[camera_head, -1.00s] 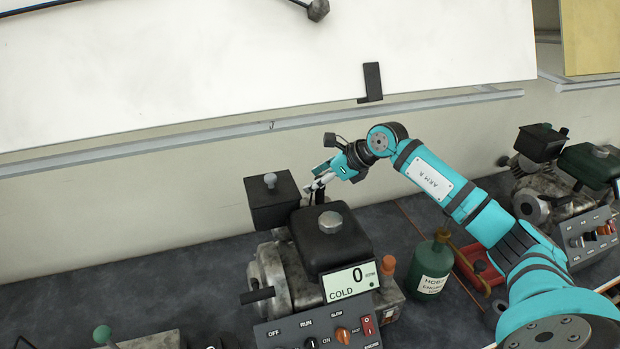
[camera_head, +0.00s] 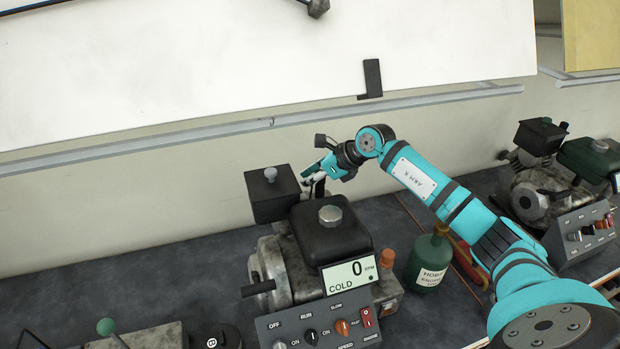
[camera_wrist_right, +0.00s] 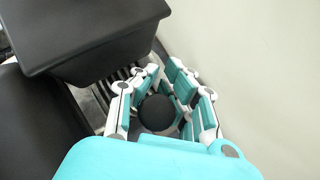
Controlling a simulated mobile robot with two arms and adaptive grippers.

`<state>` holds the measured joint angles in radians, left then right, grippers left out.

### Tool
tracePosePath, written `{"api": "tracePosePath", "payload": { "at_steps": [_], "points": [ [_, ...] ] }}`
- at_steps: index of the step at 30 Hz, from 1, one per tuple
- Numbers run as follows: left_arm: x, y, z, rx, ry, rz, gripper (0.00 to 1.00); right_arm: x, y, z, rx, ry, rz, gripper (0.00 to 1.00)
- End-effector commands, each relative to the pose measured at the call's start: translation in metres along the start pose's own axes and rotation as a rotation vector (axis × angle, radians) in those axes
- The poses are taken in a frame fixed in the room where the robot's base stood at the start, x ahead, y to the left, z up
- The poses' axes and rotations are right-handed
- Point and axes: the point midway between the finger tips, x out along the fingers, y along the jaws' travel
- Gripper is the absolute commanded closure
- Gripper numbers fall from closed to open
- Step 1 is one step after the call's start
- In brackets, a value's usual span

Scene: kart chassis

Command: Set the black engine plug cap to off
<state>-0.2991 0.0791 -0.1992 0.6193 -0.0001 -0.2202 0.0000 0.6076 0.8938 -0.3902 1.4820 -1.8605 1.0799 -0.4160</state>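The black engine plug cap (camera_wrist_right: 157,113) shows as a round black knob in the right wrist view. In the head view a dark upright part (camera_head: 320,188) stands behind the engine's black tank (camera_head: 335,238), partly covered by the gripper. My right gripper (camera_head: 312,180) reaches in from the right at the back of the engine. In the right wrist view its teal and white fingers (camera_wrist_right: 163,90) stand on both sides of the cap, with a narrow gap showing, so it looks open around the cap. Whether any finger touches the cap is unclear. My left gripper is not in view.
The black air box (camera_head: 272,194) stands close left of the gripper. A control panel (camera_head: 325,325) and a display (camera_head: 350,275) reading 0 and COLD face the front. A green bottle (camera_head: 430,265) stands right. The pale wall (camera_head: 150,225) lies behind.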

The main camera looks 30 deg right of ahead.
Motion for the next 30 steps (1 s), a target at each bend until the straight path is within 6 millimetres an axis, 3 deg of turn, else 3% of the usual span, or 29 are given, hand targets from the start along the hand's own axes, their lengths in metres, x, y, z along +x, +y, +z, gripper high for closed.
{"api": "tracePosePath", "payload": {
  "at_steps": [13, 21, 30],
  "points": [
    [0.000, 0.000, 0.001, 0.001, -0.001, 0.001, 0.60, 0.000, 0.001, 0.000, 0.002, 0.001, 0.004, 1.00],
    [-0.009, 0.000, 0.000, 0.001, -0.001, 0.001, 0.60, -0.023, 0.001, 0.024, 0.001, -0.001, 0.003, 1.00],
    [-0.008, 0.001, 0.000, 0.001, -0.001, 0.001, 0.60, -0.025, 0.001, 0.026, 0.003, -0.004, 0.003, 0.97]
  ]
}}
